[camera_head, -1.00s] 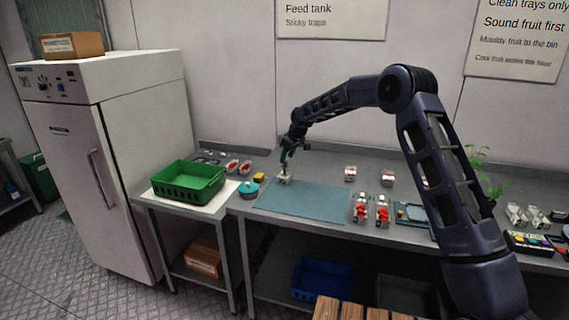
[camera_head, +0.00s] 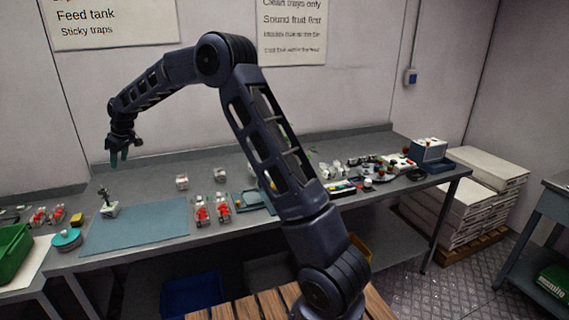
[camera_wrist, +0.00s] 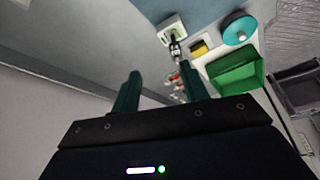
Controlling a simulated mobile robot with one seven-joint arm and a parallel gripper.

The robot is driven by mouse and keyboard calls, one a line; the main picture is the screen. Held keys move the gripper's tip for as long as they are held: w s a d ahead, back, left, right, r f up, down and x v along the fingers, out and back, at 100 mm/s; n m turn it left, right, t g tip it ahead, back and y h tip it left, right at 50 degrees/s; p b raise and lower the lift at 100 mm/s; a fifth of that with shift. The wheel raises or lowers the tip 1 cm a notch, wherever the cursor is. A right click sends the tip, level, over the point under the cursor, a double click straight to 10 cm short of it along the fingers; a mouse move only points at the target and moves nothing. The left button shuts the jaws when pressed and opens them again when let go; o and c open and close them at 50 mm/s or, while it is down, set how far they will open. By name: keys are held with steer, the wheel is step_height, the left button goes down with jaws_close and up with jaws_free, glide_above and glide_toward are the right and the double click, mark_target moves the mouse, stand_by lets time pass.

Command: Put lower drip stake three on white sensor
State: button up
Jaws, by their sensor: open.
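A small white block (camera_head: 110,211), which looks like the white sensor, sits at the left end of the blue-green mat. A dark, thin upright piece (camera_head: 106,195), probably the drip stake, stands on it; its number cannot be read. In the wrist view the white block (camera_wrist: 166,25) shows at the top, with the dark piece (camera_wrist: 174,46) over it. My gripper (camera_head: 119,160) is open and empty, raised above and behind the block, apart from it. Its two green fingers (camera_wrist: 160,76) have nothing between them.
A blue-green mat (camera_head: 140,226) lies clear to the right of the block. A teal round container (camera_head: 67,239), yellow block (camera_head: 77,219) and green crate (camera_head: 12,255) are at the left. Clear punnets with red fruit (camera_head: 201,211) stand right of the mat. Several small items crowd the bench's right end.

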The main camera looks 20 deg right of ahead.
steer(key=s+d+r+m+t+h, duration=0.15)
steer(key=s+d+r, duration=0.35)
steer(key=d, duration=0.6)
steer(key=s+d+r+m, duration=0.2)
steer(key=s+d+r, duration=0.3)
steer(key=d, duration=0.5)
steer(key=s+d+r+m+h, duration=0.15)
steer(key=s+d+r, duration=0.35)
steer(key=d, duration=0.6)
steer(key=s+d+f+m, duration=0.3)
steer(key=s+d, duration=0.7)
steer(key=s, duration=0.4)
steer(key=s+d+f+m, duration=0.3)
steer(key=s+d+m, duration=0.1)
steer(key=s+d, duration=0.7)
steer(key=s+t, duration=0.1)
steer(key=s, duration=0.2)
steer(key=shift+s+m+h, duration=0.25)
steer(key=shift+m+h, duration=0.05)
steer(key=shift+h, duration=0.1)
